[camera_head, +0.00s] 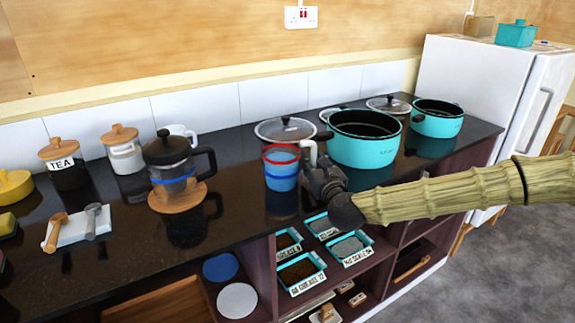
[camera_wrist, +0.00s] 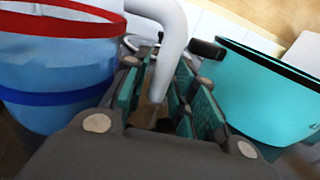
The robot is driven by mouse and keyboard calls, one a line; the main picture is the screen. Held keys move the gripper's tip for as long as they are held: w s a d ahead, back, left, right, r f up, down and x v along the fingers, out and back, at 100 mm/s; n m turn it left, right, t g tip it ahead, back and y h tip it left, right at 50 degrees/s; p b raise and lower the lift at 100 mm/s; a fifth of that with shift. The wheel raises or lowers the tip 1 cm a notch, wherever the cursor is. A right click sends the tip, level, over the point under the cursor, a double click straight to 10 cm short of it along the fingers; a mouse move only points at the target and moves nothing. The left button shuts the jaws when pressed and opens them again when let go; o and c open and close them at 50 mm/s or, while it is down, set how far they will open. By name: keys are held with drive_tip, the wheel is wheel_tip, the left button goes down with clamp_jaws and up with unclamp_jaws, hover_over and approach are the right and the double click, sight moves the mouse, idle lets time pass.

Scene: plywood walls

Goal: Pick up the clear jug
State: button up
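The clear jug (camera_head: 282,172) looks bluish and see-through, with a red band at its rim and a darker blue band lower down. It stands upright on the dark counter, left of the large teal pot. Its white handle (camera_head: 308,152) is on its right side. In the wrist view the jug (camera_wrist: 60,75) fills the left side, and the handle (camera_wrist: 171,40) curves down between my fingers. My gripper (camera_head: 318,172) is at the handle; in the wrist view (camera_wrist: 158,100) its fingers stand apart with a gap around the handle. The handle's lower end is partly hidden.
A teal pot (camera_head: 364,143) stands close right of my gripper, and a smaller one (camera_head: 437,122) beyond. A glass lid (camera_head: 285,130) lies behind the jug. A cafetiere (camera_head: 172,170) stands left on a wooden mat. Shelves with labelled trays (camera_head: 301,273) lie below the counter edge.

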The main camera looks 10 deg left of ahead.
drive_tip(key=shift+c, duration=0.4)
clamp_jaws()
drive_tip(key=shift+r, duration=0.2)
